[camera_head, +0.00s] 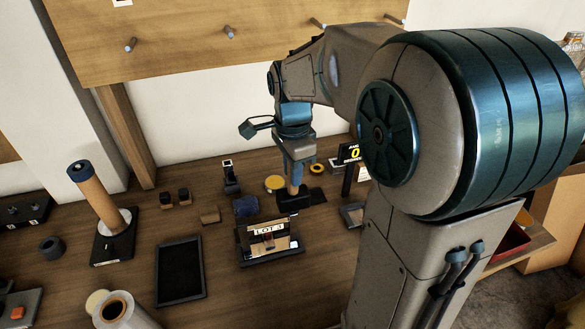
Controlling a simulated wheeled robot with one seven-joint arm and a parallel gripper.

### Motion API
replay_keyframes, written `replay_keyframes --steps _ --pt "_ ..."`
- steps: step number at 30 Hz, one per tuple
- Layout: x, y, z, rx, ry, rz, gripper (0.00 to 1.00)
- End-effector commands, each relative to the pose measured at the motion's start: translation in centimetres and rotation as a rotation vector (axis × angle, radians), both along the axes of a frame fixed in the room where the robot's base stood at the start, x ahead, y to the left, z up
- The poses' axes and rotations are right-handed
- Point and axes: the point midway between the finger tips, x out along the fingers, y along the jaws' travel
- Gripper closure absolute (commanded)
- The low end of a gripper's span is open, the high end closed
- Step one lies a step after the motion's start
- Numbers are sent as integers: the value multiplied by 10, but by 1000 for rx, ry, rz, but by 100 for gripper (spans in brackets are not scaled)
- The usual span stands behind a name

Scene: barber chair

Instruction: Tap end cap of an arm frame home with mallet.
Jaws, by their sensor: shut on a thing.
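My gripper (297,160) points down above the back middle of the bench. A dark block (292,198) is at the handle's lower end, low over or on the bench; I cannot tell which. At the left, a thick tan tube (97,197) with a dark blue cap (79,171) on top stands in a pale collar on a black base (113,248). It looks like the arm frame with its end cap, well apart from my gripper. The cap's seating is unclear.
A small stand with a "LOT" label (268,240) is in front of my gripper. A black tray (180,270) lies left of it, with bare bench around. A white roll (118,310) is at the front. A pegged board (210,40) hangs behind.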

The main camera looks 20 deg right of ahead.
Motion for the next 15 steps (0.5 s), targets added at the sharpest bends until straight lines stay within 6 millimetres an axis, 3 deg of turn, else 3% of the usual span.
replay_keyframes --steps 15 --pt "0 0 -17 0 0 0 96"
